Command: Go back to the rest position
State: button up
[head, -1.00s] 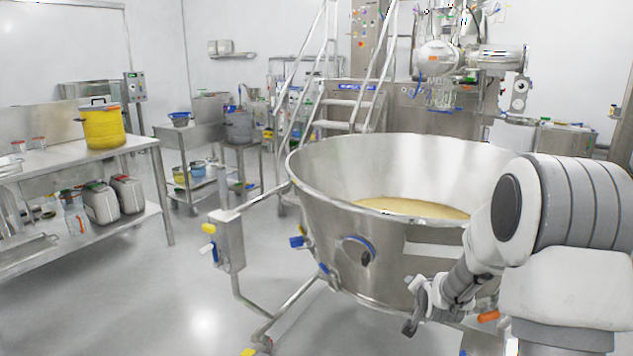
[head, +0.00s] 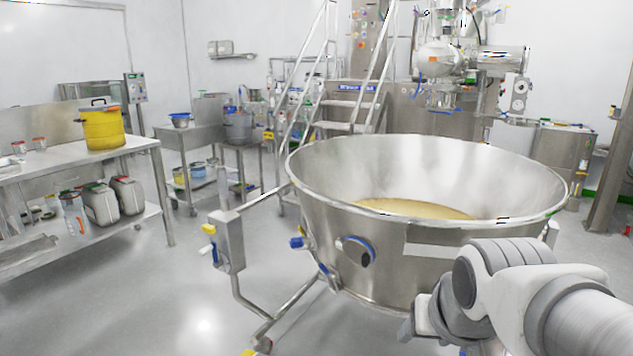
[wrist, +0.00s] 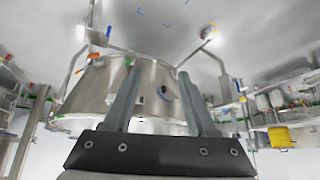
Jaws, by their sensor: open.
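My gripper (wrist: 155,95) shows in the wrist view with its two grey fingers spread apart and nothing between them. Beyond the fingers is the large steel bowl (wrist: 88,95), which looks upside down in this view. In the head view my arm is at the lower right, in front of the bowl (head: 330,215), and the gripper end is mostly hidden or out of frame there. The bowl stands on a wheeled frame and holds a pale yellow powder (head: 415,209).
A steel bench (head: 145,143) at the left carries a yellow tub (head: 103,130), with white canisters on its lower shelf. Steps (head: 345,103) and a steel machine (head: 440,60) stand behind the bowl. The floor (head: 160,300) at the left front is clear.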

jog(key=s+a+n+g, duration=0.1)
jog(key=s, duration=0.7)
notch_tip(320, 180, up, 16)
jog(key=p, duration=1.6)
jog(key=shift+w, duration=0.3)
jog(key=shift+c, duration=0.6)
jog(key=shift+w+a, duration=0.1)
